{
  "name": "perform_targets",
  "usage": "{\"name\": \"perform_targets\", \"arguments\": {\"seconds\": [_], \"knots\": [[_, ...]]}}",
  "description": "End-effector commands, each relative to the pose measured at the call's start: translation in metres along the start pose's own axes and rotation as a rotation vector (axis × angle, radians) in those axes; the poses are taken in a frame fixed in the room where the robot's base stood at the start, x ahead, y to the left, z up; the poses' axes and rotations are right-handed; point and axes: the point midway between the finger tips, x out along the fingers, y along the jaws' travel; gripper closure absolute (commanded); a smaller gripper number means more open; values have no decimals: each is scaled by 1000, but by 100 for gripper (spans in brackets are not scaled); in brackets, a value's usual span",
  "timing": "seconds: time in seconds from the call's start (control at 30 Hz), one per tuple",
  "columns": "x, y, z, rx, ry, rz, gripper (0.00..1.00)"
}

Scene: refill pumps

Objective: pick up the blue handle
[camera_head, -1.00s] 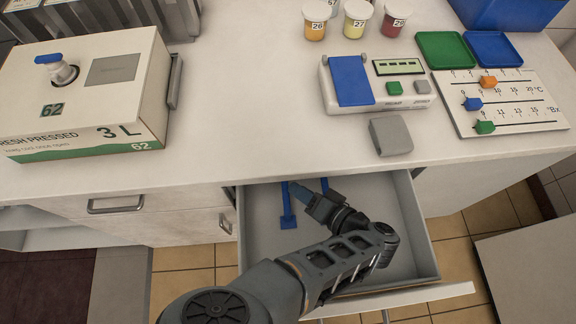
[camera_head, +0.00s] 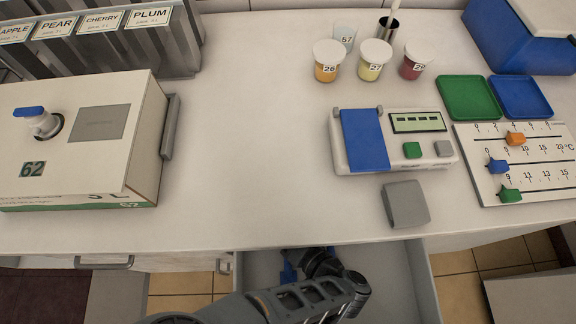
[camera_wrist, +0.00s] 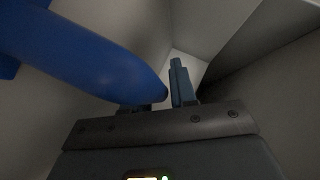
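The blue handle (camera_wrist: 85,50) looms large at the left of the wrist view, its rounded end close in front of my fingers. In the head view, a small blue part (camera_head: 288,271) shows inside the open drawer, beside my gripper; the rest is hidden by the counter edge and my arm. My gripper (camera_wrist: 158,88) is down in the drawer with its fingers apart. The right finger is visible; the left is mostly hidden behind the handle. The handle's end overlaps the left finger in the picture, and I cannot tell whether they touch.
The open drawer (camera_head: 398,290) has walls close around my gripper. Above it, the counter (camera_head: 255,190) carries a juice box (camera_head: 140,140), a blue-lidded device (camera_head: 430,150), a grey block (camera_head: 405,204), lidded cups (camera_head: 374,60) and a slider board (camera_head: 550,165).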

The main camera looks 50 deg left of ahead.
Motion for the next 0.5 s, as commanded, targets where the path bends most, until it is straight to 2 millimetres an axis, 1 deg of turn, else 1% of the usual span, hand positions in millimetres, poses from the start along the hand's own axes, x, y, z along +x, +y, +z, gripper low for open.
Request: {"name": "perform_targets", "arguments": {"seconds": [0.1,0.27,0.37,0.5], "knots": [[0,0,3,-1,0,1,74],[0,0,3,-1,0,1,74],[0,0,3,-1,0,1,81],[0,0,3,0,0,1,95]]}}
